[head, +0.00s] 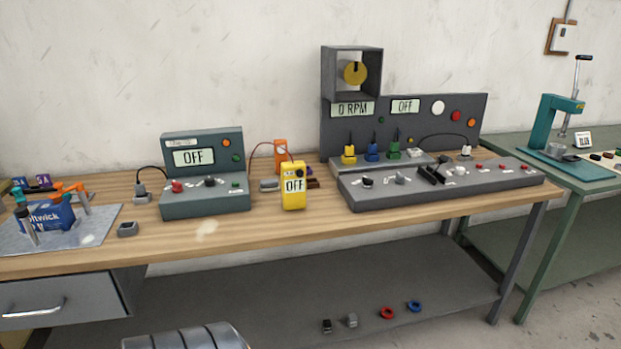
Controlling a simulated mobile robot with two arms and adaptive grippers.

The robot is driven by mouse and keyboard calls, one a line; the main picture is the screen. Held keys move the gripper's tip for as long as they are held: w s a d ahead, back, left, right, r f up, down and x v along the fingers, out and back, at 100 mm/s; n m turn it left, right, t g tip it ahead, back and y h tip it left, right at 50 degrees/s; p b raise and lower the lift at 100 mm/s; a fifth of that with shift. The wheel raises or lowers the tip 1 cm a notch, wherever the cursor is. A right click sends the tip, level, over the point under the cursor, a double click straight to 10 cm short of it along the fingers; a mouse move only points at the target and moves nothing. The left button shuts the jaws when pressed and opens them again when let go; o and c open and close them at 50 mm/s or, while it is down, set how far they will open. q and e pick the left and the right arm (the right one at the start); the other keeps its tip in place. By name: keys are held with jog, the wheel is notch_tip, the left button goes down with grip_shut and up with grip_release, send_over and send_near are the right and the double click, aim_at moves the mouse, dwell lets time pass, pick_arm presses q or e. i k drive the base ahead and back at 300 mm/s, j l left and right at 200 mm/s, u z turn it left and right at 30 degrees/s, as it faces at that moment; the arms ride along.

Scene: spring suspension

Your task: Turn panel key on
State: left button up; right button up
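The dark grey control panel (467,106) stands at the back right of the wooden bench, with a sloped console (445,192) in front of it. The panel display (405,106) reads OFF and the display beside it (352,109) reads 0 RPM. A small dark and white control (367,182) sits at the console's left end, with a grey knob (401,178) to its right. They are too small for me to tell which is the key or how it is turned.
A teal power supply (205,202) reading OFF and a yellow meter (293,190) reading OFF stand left of the console on the wooden bench (270,228). The bench front before the console is clear. A teal press (556,125) stands on the right-hand table.

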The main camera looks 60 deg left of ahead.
aim_at(367, 184)
jog(key=u, duration=1.55)
